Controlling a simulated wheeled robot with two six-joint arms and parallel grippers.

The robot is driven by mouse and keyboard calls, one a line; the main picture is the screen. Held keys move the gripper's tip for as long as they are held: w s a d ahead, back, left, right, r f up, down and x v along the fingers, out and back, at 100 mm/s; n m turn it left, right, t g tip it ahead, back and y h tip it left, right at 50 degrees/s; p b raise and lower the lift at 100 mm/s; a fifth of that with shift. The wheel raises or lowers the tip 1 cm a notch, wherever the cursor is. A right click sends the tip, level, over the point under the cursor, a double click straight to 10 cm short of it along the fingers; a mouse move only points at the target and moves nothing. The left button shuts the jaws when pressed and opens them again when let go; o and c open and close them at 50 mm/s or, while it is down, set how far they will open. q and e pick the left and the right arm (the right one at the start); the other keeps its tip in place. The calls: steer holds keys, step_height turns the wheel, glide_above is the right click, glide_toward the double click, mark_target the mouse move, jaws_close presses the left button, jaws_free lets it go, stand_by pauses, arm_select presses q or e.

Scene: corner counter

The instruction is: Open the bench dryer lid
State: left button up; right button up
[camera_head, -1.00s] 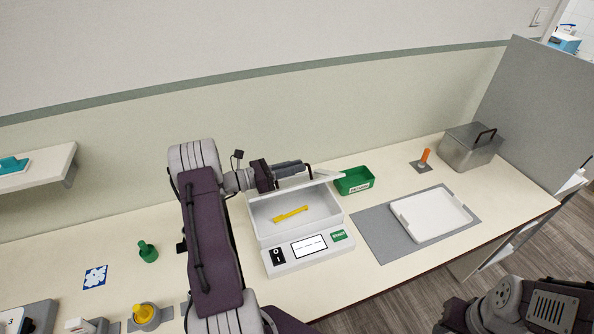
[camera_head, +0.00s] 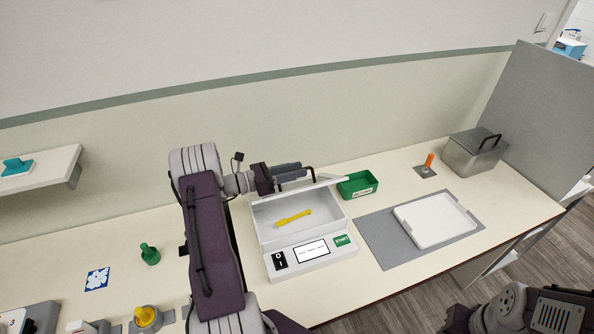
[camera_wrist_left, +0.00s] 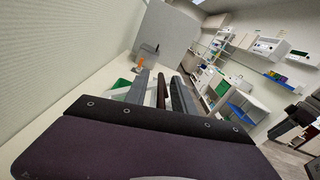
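The bench dryer (camera_head: 312,255) is a white box on the counter with a switch, a display and a green button on its front. Its lid (camera_head: 325,186) is raised at the back, and the chamber is open to view. A yellow object (camera_head: 293,218) lies inside. A dark handle (camera_head: 310,173) stands at the lid. My left gripper (camera_head: 297,174) is behind the chamber at the raised lid, close to this handle. In the left wrist view its fingers (camera_wrist_left: 160,92) are apart, with a dark bar between them; contact is unclear. My right gripper is out of view.
A green bin (camera_head: 358,186) stands right of the dryer. Further right are a white tray (camera_head: 437,220) on a grey mat (camera_head: 375,238), an orange-handled item (camera_head: 428,162) and a metal box (camera_head: 474,153). A green knobbed item (camera_head: 149,254) stands left of my arm.

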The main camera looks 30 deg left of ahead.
arm_select(q)
steer(key=b+v, duration=0.2)
steer(key=v, duration=0.6)
steer(key=shift+a+f, duration=0.2)
steer(key=shift+s+a, duration=0.1)
steer(key=shift+r, duration=0.1)
